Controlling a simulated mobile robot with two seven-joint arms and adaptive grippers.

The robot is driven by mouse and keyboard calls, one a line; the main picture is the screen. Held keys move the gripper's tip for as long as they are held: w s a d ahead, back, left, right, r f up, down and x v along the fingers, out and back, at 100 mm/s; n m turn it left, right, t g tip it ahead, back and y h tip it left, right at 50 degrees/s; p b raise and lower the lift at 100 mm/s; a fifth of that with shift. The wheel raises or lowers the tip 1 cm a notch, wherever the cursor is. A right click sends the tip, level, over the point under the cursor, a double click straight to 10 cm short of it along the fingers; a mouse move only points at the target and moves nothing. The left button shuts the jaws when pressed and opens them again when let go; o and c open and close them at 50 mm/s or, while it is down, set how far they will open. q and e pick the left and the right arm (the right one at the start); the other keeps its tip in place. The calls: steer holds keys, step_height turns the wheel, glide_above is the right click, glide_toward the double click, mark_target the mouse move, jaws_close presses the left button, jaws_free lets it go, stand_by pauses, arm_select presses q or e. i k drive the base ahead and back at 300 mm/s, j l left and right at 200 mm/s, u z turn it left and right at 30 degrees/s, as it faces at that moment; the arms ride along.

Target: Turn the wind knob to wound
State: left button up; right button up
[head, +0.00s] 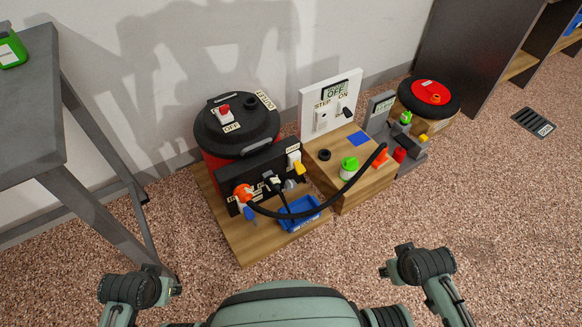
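A round reel (407,97) with a black rim stands at the back right on a wooden block. Its red top disc (424,91) carries a small orange knob (436,98), which may be the wind knob. No wound marking on it is legible. The end of my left arm, with the gripper (173,284), is low at the left. The end of my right arm, with the gripper (391,270), is low at the right. Both are well apart from the reel and the other items. Their fingers are too small and dark to read.
A black hose (330,206) arches from an orange fitting to the wooden box (355,186). A red and black canister (237,125) stands behind a black panel. A blue tray (300,213) sits in front. A grey table (30,110) is at left. The front floor is clear.

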mark_target(290, 186)
steer(key=i+l+u, duration=0.1)
steer(key=l, duration=0.25)
steer(key=i+l+u, duration=0.1)
steer(key=i+l, duration=0.3)
steer(key=l, duration=0.35)
steer(key=l+u, duration=0.3)
steer(key=l, duration=0.85)
steer(key=i, duration=0.05)
